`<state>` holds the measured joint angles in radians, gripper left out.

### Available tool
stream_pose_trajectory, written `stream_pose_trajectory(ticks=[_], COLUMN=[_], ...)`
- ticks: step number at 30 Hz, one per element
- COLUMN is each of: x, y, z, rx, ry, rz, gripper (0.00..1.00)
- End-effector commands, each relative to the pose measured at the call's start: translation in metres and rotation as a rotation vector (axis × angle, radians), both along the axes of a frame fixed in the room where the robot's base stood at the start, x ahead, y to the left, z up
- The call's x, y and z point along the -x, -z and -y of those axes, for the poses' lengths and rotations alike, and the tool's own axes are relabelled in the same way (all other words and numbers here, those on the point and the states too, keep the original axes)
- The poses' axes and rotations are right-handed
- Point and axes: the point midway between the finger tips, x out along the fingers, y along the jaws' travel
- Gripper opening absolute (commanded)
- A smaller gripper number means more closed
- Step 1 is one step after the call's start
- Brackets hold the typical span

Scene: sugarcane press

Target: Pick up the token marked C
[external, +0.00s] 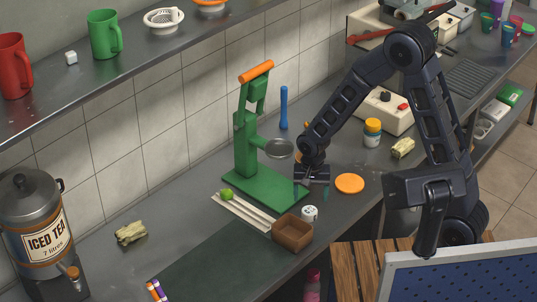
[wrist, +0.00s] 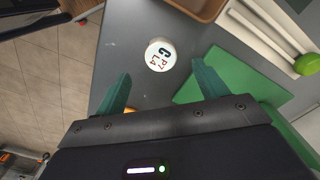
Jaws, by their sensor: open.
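The token marked C (wrist: 160,54) is a small round white piece with a dark C and smaller red-brown marks on top. In the wrist view it lies on the grey counter, beyond and between my fingertips. In the external view the white token (external: 310,213) stands beside the brown box; its marks are too small to read there. My gripper (wrist: 163,84) is open, its two green fingers apart with nothing held between them. In the external view my gripper (external: 311,182) is above the counter by the green press base, behind the token and apart from it.
The green press (external: 245,145) stands left of my gripper. A brown box (external: 292,234) and a white slatted rack (external: 246,213) with a green lime (external: 226,194) are near the token. An orange disc (external: 349,183) lies to the right. Bare counter surrounds the token's right side.

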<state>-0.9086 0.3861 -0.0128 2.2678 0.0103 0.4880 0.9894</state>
Motion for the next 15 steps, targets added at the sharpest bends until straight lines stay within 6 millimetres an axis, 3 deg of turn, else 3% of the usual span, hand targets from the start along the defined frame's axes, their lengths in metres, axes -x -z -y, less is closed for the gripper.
stream_pose_trajectory(ticks=[3, 15], x=[0.0, -0.002], y=[0.015, 0.043], z=[0.0, 0.0], rx=[0.002, 0.002], ry=[0.0, 0.0], rz=[-0.001, -0.001], gripper=[0.72, 0.72])
